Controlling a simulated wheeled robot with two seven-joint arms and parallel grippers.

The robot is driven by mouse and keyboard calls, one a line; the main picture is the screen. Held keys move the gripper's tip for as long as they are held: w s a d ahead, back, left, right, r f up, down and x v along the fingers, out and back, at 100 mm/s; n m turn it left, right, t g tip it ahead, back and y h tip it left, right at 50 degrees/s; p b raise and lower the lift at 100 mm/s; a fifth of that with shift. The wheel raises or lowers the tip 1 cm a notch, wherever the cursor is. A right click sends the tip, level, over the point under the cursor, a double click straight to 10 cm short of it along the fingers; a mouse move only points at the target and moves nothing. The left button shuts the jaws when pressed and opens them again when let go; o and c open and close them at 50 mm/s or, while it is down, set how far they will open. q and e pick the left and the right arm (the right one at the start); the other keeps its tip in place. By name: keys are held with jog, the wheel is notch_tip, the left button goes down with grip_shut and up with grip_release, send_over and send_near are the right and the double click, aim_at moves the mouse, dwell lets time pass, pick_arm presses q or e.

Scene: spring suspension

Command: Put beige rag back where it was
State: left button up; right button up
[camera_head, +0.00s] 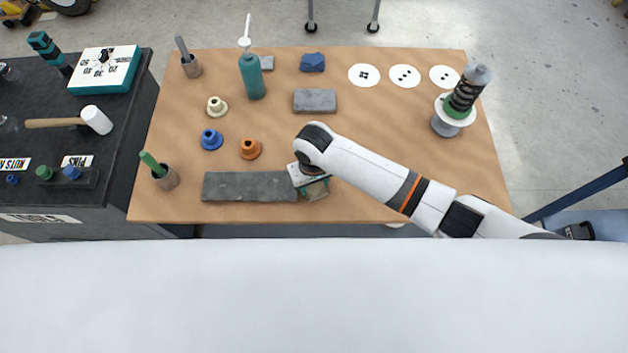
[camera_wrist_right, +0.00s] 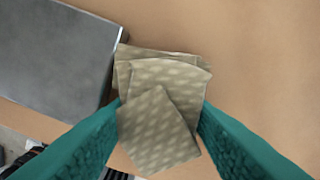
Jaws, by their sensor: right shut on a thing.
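The beige rag (camera_wrist_right: 160,115) is a folded, patterned cloth between the teal fingers of my right gripper (camera_wrist_right: 160,135) in the right wrist view. The gripper is shut on it. In the head view my right gripper (camera_head: 314,188) is over the table near its front edge, just right of a long grey slab (camera_head: 250,187). The rag (camera_head: 316,197) shows only partly there, below my wrist. I cannot tell whether the rag touches the table. My left gripper is not in view.
The slab (camera_wrist_right: 60,50) lies close to the rag's left. An orange bushing (camera_head: 250,149), a blue bushing (camera_head: 211,139) and a smaller grey block (camera_head: 315,100) stand farther back on the brown table (camera_head: 400,120). A spring assembly (camera_head: 461,100) stands at right. The table right of my arm looks clear.

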jog(key=o, duration=0.6)
jog(key=shift+f, duration=0.1)
notch_tip(320, 180, up, 12)
jog(key=shift+r+b, duration=0.2)
jog(key=shift+b, duration=0.1)
dwell(0.3)
